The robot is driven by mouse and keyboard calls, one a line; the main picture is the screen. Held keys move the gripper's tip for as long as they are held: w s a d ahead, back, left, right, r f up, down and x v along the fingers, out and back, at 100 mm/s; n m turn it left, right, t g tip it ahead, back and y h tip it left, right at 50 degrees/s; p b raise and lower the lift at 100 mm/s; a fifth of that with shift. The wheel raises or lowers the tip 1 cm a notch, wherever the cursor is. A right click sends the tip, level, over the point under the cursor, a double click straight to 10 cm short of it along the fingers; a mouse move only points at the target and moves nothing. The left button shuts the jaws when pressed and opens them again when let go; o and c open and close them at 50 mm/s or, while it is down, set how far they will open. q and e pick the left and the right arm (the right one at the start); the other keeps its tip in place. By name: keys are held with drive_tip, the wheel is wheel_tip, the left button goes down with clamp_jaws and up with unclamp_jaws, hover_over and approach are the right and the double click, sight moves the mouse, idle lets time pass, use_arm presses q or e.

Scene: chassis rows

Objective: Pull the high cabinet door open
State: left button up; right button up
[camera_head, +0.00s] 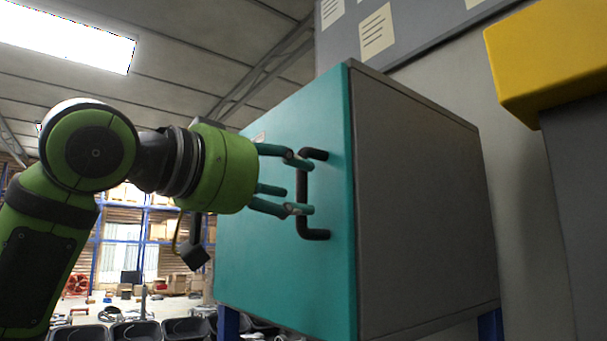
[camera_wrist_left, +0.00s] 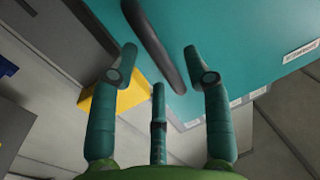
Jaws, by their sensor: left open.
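The high cabinet has a teal door (camera_head: 270,240) facing left and a grey side (camera_head: 425,210). The door looks closed against the body. A dark upright bar handle (camera_head: 302,188) stands on the door near its right edge. My left gripper (camera_head: 298,187) comes in from the left, with its teal fingertips at the handle, one higher and one lower. In the left wrist view, the fingers of the left gripper (camera_wrist_left: 161,65) are spread apart, and the handle (camera_wrist_left: 154,45) shows in the space between them. I cannot tell whether they touch it. My right gripper is out of view.
A yellow block (camera_head: 550,60) juts out at the upper right, beside the cabinet. A grey board with paper sheets (camera_head: 377,32) is on the wall behind. Black bins (camera_head: 135,331) stand low at the left, with shelving behind. Blue supports (camera_head: 228,322) show under the cabinet.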

use_arm(q)
drive_tip(key=shift+p+x, duration=0.55)
drive_tip(key=shift+x, duration=0.95)
drive_tip(key=shift+s, duration=0.15)
clamp_jaws()
drive_tip(key=shift+s, duration=0.1)
